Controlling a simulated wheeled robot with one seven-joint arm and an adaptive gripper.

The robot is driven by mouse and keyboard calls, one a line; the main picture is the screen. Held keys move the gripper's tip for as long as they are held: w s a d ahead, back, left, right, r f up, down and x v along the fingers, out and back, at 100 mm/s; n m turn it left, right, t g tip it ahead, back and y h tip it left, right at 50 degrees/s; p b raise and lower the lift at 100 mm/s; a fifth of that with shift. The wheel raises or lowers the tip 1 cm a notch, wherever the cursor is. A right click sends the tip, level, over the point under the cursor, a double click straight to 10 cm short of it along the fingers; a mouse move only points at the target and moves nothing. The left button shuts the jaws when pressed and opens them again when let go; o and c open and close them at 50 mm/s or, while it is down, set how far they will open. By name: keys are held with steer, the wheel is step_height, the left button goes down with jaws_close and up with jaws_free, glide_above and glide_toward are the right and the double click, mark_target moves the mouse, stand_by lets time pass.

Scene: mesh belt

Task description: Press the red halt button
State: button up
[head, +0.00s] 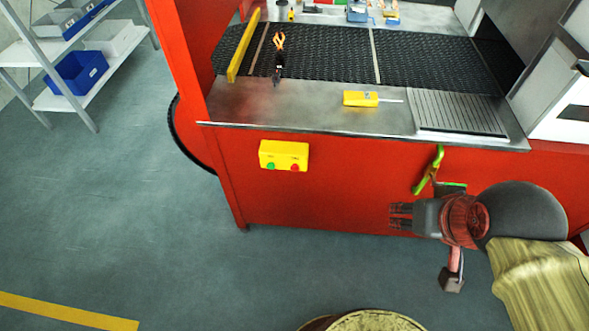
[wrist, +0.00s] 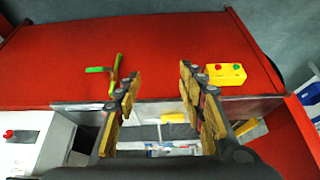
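A yellow button box (head: 284,152) is mounted on the red front panel of the belt machine. Its red button (head: 295,168) is at the lower right and its green button (head: 271,166) at the lower left. The box also shows right of the fingers in the wrist view (wrist: 226,78), upside down, with the red button (wrist: 218,67) left of the green. My gripper (head: 391,216) is in front of the panel, to the right of the box and lower in the head view, apart from it. In the wrist view its fingers (wrist: 153,80) are spread, with nothing between them.
A green handle (head: 430,170) sticks out from the panel near my gripper. The steel ledge (head: 300,108) above holds a yellow tool (head: 360,98). A white unit (wrist: 25,130) has another red knob (wrist: 8,134).

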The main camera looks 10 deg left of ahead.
steer(key=shift+c, duration=1.1)
steer(key=c, duration=0.7)
jaws_close()
